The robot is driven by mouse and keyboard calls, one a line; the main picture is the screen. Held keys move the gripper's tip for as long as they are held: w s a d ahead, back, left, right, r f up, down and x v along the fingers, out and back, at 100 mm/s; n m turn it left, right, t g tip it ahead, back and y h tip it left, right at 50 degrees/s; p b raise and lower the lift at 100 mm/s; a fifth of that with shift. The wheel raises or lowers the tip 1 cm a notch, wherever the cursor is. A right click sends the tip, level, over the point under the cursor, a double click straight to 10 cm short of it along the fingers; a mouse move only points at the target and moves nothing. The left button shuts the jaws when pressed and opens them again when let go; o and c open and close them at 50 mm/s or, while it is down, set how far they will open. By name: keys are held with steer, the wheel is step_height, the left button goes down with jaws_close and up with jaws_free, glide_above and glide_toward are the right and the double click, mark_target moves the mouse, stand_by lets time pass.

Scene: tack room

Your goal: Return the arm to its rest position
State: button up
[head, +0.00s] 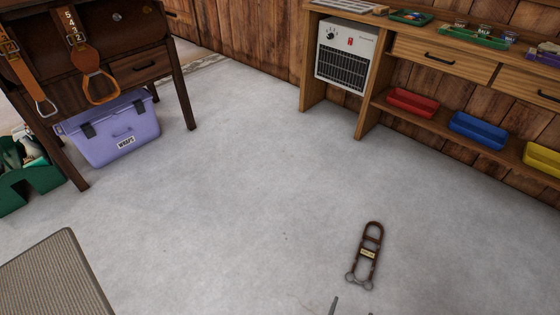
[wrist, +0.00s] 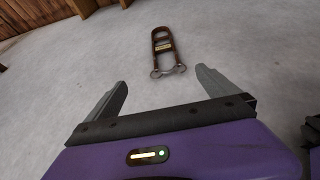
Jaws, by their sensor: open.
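My gripper (wrist: 162,92) is open and empty in the wrist view, its two grey fingers spread wide above the floor. In the head view only the tips of its fingers (head: 349,306) show at the bottom edge. A brown leather bridle piece with metal rings (head: 368,255) and a small tan label lies flat on the floor. It also shows in the wrist view (wrist: 164,48), beyond the fingertips and apart from them. The rest of my arm is out of the head view.
A wooden bench (head: 365,118) with a heater (head: 344,55) and coloured bins stands at the back right. A dark wooden stand (head: 180,85) with a purple box (head: 112,132) is at left. A grey-brown padded block (head: 55,280) is at lower left. The middle floor is clear.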

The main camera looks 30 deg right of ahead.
steer(key=w+a+f+m+y, duration=0.3)
steer(key=a+m+y, duration=0.3)
steer(key=a+m, duration=0.25)
steer(key=s+a+r+m+t+y+b, duration=0.2)
steer(key=a+r+m+y+b, duration=0.15)
steer(key=a+r+m, duration=0.3)
steer(key=shift+s+r+m+t+y+b, duration=0.4)
steer(key=shift+s+r+m+t+b, duration=1.65)
steer(key=shift+r, duration=6.4)
steer(key=shift+s+r+m+t+y+b, duration=0.45)
steer(key=shift+s+r+m, duration=3.1)
steer(key=shift+r, duration=4.9)
step_height(320, 180, up, 37)
steer(key=s+n+p, duration=0.1)
steer(key=p, duration=3.6)
steer(key=shift+s+r+p, duration=0.1)
steer(key=shift+r+p, duration=0.05)
steer(key=shift+p, duration=0.15)
steer(key=shift+c, duration=1.3)
steer(key=c, duration=1.1)
steer(key=shift+c, duration=0.4)
